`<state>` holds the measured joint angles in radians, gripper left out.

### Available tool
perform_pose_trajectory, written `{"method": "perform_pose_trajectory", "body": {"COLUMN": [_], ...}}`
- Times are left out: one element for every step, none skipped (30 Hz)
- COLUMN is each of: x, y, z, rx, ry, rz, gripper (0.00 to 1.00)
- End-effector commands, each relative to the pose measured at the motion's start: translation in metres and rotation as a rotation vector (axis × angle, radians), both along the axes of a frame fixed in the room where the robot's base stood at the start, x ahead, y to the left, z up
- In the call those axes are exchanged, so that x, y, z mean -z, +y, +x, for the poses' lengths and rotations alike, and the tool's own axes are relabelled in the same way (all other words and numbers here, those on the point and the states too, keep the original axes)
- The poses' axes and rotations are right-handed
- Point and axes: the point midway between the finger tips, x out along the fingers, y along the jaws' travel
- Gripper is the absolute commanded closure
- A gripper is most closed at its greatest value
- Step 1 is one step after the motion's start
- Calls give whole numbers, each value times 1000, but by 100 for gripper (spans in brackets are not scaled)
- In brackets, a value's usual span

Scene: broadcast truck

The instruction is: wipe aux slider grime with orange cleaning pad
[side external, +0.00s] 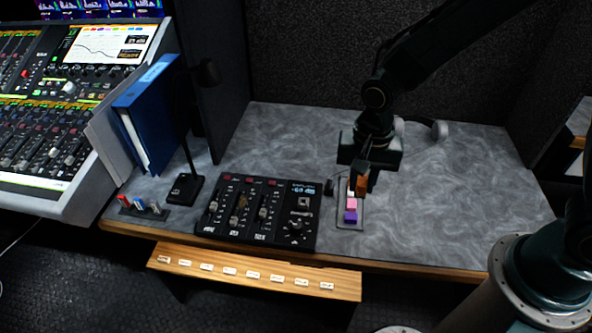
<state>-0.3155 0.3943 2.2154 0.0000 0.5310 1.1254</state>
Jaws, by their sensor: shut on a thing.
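My gripper (362,178) points down over a small dark-outlined tray (358,222) at the middle of the desk. It is shut on the orange cleaning pad (361,187), which shows between the fingers at the tray's far end. I cannot tell whether the pad still touches the tray. The black slider panel (270,238) lies flat to the left of the tray. It has several sliders, a knob and a small display. A brownish grime patch (242,201) shows around its second slider from the left.
A pink pad (351,205) and a purple pad (350,217) lie in the tray, with a whitish piece beyond. Headphones (440,129) lie behind. The desk's right side is clear.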

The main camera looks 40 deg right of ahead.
Motion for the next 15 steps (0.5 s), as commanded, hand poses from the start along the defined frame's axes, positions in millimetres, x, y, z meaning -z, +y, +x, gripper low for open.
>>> {"method": "perform_pose_trajectory", "body": {"x": [1,2,2,3,4,5,6,7,8,9,10,12,13,14,16], "y": [3,5,8,11,13,17,20,23,27,30,33,38,41,45,49], "z": [6,9,15,20,25,31,36,42,50,55,61,68,73,79,86], "rx": [-1,-1,-1,-1,-1,-1,-1,-1,-1,-2,-2,-2,-1,-1,-1], "ry": [0,1,0,0,0,0,1,0,0,1,1,0,1,0,0], "rz": [0,0,0,0,0,0,0,0,0,-1,-1,0,0,0,0], "gripper": [97,97,97,97,97,97,97,97,97,97,97,97,97,97,97]}}
